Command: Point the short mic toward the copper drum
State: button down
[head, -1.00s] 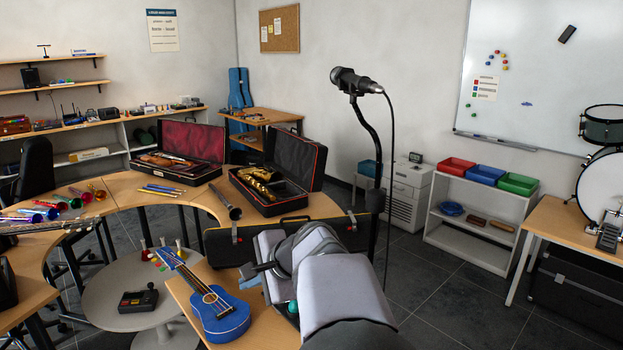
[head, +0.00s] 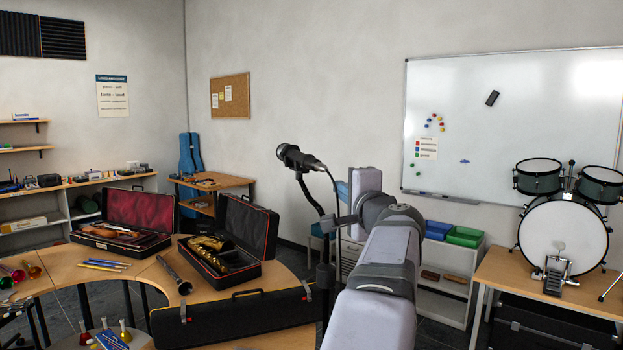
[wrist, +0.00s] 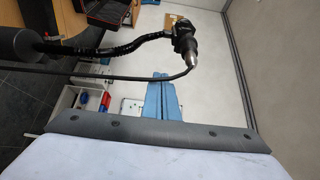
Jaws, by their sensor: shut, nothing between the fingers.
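A black microphone (head: 299,158) sits on a bent gooseneck stand (head: 312,197) in the head view. Its rounded head faces left and its cable end faces right. The mic also shows in the wrist view (wrist: 184,38), with its silver cable plug toward the lower right. My gripper (head: 338,221) is small and partly hidden at the end of my arm, shut and empty, beside the stand in the picture; I cannot tell whether they touch. A drum kit (head: 564,236) with dark green shells stands at the right; no copper-coloured drum is recognisable.
Open instrument cases, one holding a saxophone (head: 207,247), lie on the curved desk at left. A whiteboard (head: 520,110) hangs behind the drums. A low shelf (head: 440,300) with coloured bins stands behind my arm.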

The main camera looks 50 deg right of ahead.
jog(key=shift+w+r, duration=0.1)
jog(key=shift+r, duration=0.05)
jog(key=w+d+p, duration=0.3)
jog(key=w+p, duration=0.4)
jog(key=w, duration=0.4)
jog(key=shift+a+y, duration=0.15)
jog(key=shift+y, duration=0.15)
dwell(0.5)
